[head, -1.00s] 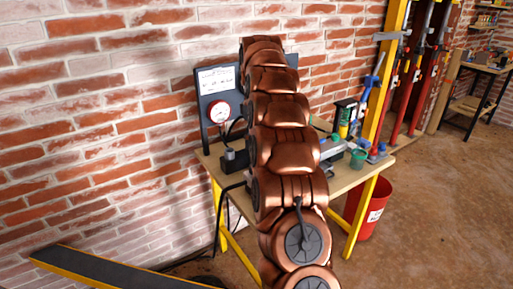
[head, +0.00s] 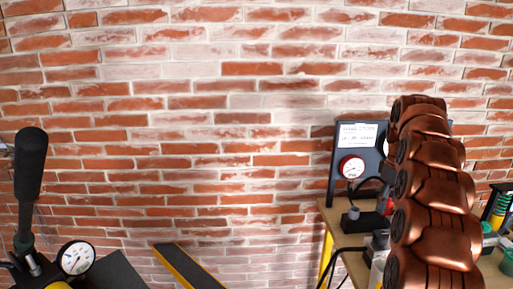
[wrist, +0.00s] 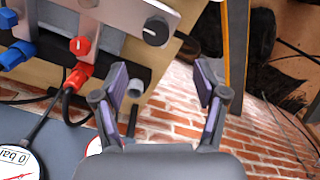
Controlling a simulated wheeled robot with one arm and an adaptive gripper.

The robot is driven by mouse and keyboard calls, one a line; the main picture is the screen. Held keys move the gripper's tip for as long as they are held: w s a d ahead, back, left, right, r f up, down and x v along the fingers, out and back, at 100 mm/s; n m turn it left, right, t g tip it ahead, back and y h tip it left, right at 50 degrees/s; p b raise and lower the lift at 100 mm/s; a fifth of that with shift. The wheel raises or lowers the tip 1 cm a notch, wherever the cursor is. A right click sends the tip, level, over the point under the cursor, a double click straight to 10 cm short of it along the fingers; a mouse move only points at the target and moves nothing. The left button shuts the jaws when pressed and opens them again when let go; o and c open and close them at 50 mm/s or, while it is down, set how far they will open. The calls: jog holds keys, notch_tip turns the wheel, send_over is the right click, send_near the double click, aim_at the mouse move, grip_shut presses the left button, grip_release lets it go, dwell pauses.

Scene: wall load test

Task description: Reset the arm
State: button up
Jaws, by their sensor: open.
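My arm is the copper-coloured segmented column at the right of the head view, reaching up in front of the workbench (head: 352,262). My gripper is hidden in the head view. In the wrist view my gripper (wrist: 165,88) is open, with its two dark fingers apart and nothing between them. Past the fingers I see the bench edge, the brick wall and the floor. The wrist picture is strongly tilted.
A dark panel with a red-rimmed gauge (head: 352,167) stands on the bench. The wrist view shows a red connector (wrist: 77,78), blue fittings (wrist: 17,53) and a dial (wrist: 18,165) close by. A black-handled device (head: 30,175) with a gauge (head: 76,257) stands at left. The brick wall is close behind.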

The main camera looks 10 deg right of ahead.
jog(key=s+a+r+m+p, duration=0.1)
jog(key=s+a+r+p, duration=0.1)
jog(key=s+a, duration=0.7)
jog(key=s+a+r+m+p, duration=0.1)
jog(key=s+a+r+p, duration=0.15)
jog(key=s+a, duration=0.65)
jog(key=s+a+f+m, duration=0.1)
jog(key=s+a+f, duration=0.1)
jog(key=s, duration=0.5)
jog(key=s+a+f+m+g+p, duration=0.1)
jog(key=s+a+f, duration=0.1)
jog(key=s+a, duration=0.2)
jog(key=s+a+f+p, duration=0.1)
jog(key=s+a, duration=0.3)
jog(key=s, duration=0.7)
jog(key=shift+f+m+g, duration=0.4)
jog(key=shift+f, duration=0.05)
dwell(1.5)
